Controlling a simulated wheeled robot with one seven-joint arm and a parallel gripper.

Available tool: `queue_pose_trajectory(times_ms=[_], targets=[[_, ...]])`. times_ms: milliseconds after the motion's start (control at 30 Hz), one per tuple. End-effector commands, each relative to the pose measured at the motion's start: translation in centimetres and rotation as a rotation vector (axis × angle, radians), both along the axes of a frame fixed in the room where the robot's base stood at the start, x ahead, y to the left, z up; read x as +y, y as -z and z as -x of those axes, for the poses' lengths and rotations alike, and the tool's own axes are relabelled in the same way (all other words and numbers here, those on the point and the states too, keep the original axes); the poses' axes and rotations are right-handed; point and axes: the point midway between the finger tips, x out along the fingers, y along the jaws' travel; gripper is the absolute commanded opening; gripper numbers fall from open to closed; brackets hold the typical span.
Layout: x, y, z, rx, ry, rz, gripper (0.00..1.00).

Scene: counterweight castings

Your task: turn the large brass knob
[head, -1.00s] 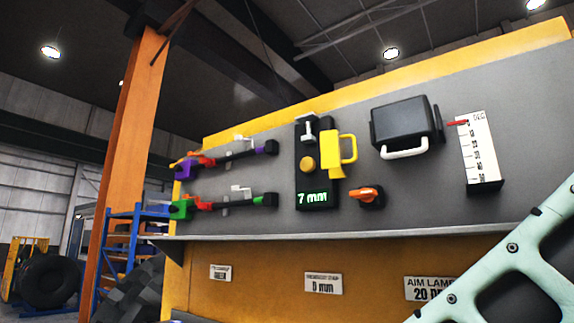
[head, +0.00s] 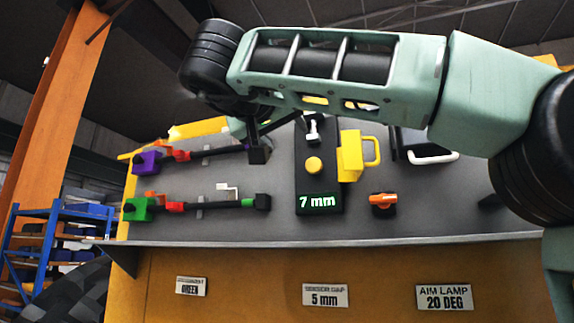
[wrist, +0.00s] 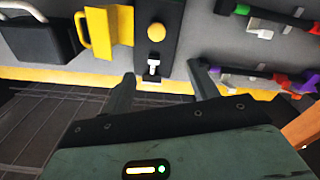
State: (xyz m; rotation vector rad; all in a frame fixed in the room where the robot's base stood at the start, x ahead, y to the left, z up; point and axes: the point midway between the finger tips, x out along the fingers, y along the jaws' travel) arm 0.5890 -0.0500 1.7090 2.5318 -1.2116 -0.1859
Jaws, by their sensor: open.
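The brass knob (head: 314,165) is a round yellow-gold button shape on a dark upright panel (head: 305,190). A green display (head: 318,201) below it reads 7 mm. In the wrist view, the knob (wrist: 156,32) shows at top centre, beyond my fingertips. My gripper (wrist: 163,76) is open and empty, its two fingers spread in front of the panel's end. A small silver T-shaped handle (wrist: 153,66) on the panel appears between the fingers; the depth gap cannot be told. In the head view my arm crosses above the board and hides most of the gripper.
A yellow handled block (head: 350,156) sits right beside the knob. An orange knob (head: 383,199) is lower right. Two rods with coloured blocks, purple (head: 146,162) and green (head: 137,209), are on the left. A placard (head: 325,295) reads 5 mm. A ledge (head: 330,242) runs below.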

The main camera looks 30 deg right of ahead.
Motion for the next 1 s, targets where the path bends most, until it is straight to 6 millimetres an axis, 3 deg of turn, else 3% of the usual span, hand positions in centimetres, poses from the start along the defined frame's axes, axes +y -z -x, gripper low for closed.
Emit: queue_pose_trajectory(times_ms=[267,800,1000], targets=[[-2.3,0.0,-0.9,0.029,0.025,-0.01,0.59],[-11.0,0.0,-7.8,0.028,0.024,-0.008,0.59],[-13.2,0.0,-9.6,0.026,0.022,-0.009,0.59]])
